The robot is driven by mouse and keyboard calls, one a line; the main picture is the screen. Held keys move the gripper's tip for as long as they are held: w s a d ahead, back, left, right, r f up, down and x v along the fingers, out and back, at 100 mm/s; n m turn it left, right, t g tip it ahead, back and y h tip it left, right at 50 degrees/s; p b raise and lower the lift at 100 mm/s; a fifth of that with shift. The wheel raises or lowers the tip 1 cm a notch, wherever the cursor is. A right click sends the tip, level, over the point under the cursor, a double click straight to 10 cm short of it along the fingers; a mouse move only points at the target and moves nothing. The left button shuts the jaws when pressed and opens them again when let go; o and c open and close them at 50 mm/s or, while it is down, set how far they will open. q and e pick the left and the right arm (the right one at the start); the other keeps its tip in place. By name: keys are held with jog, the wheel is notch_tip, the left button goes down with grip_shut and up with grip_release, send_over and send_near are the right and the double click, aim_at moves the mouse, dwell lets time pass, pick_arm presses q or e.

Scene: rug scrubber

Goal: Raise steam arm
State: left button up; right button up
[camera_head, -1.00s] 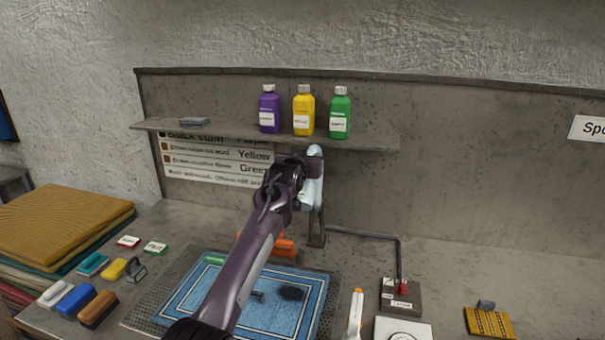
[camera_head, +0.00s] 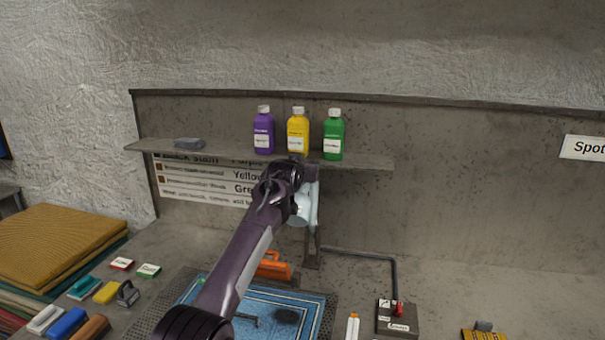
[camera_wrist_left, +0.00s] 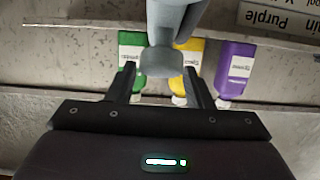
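A pale grey-white fixture (camera_head: 304,212), apparently the steam arm, stands by an upright post (camera_head: 312,256) below the shelf. Its lower part is partly hidden behind my arm. My left gripper (camera_wrist_left: 163,75) is around the fixture's end. In the left wrist view, the fixture's pale rounded end (camera_wrist_left: 160,62) lies between the two fingers, which stand apart with a visible gap on each side. In the head view my left wrist covers the fingers. My right gripper is not in view.
The shelf (camera_head: 365,162) holds purple (camera_head: 263,133), yellow (camera_head: 298,133) and green (camera_head: 333,137) bottles close above my gripper. A blue rug (camera_head: 290,325) with a dark stain and an orange-handled item (camera_head: 272,267) lie below. A control box (camera_head: 397,320) with a red switch sits right.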

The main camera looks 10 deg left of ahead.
pick_arm(q)
jog(key=shift+o, duration=0.5)
jog(key=shift+w+f, duration=0.25)
jog(key=shift+f, duration=0.3)
jog(key=shift+w+f, duration=0.15)
jog(key=shift+f, duration=0.05)
jog(key=shift+s+r, duration=0.1)
jog(key=shift+s, duration=0.3)
jog(key=shift+s+b, duration=0.7)
jog(key=shift+s, duration=0.2)
jog(key=shift+r+b+v, duration=0.15)
jog(key=shift+b+v, duration=0.45)
jog(key=shift+v, duration=0.7)
jog(key=shift+r+b+v, duration=0.1)
jog(key=shift+b+v, duration=0.45)
jog(key=shift+v, duration=0.75)
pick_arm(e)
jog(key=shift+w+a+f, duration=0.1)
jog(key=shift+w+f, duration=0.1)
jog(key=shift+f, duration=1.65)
pick_arm(q)
jog(key=shift+f, duration=0.1)
